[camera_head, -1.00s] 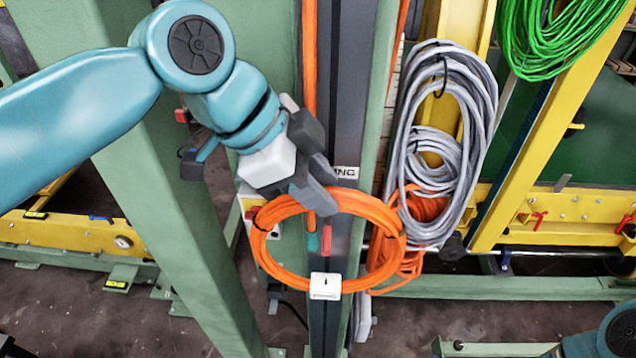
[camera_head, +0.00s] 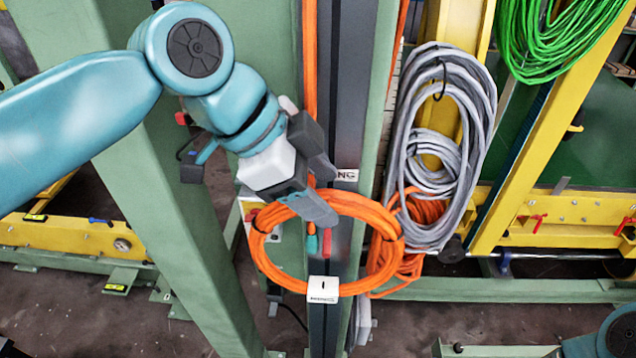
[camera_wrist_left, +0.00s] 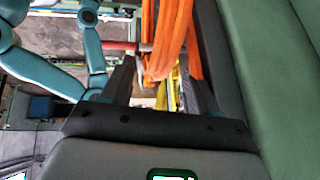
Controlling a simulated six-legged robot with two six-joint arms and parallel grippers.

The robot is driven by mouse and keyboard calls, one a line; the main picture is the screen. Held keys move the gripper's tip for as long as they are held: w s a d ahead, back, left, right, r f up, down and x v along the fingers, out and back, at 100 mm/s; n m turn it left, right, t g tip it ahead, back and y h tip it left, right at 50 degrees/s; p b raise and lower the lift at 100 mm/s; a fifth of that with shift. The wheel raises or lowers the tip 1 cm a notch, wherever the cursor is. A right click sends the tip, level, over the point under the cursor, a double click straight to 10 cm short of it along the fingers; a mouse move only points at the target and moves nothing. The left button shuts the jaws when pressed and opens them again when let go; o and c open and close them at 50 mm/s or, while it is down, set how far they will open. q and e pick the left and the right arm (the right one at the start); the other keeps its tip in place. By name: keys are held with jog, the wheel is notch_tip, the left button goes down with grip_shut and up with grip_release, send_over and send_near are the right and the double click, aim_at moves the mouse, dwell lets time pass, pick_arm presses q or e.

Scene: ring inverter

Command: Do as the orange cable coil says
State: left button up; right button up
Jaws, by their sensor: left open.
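The orange cable coil (camera_head: 390,222) hangs as a ring in front of a dark upright column (camera_head: 345,120). It has black ties and a white tag (camera_head: 323,287) at its bottom; the tag's small print is too small to read. My left gripper (camera_head: 322,188) is at the coil's upper part, its two dark fingers spread apart. One finger covers part of the ring. In the left wrist view, the orange strands (camera_wrist_left: 178,40) pass between or just beyond the open fingers; I cannot tell whether they touch. My right gripper does not show.
A grey cable bundle (camera_head: 432,150) hangs to the right, with more orange cable (camera_head: 405,262) behind it. A green cable coil (camera_head: 550,40) hangs at upper right. A slanted green post (camera_head: 185,220) stands left of the coil. Yellow beams stand farther right.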

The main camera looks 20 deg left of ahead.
pick_arm(q)
jog(key=p+v, duration=0.2)
jog(key=v, duration=1.4)
jog(key=shift+r, duration=0.15)
jog(key=shift+s, duration=0.1)
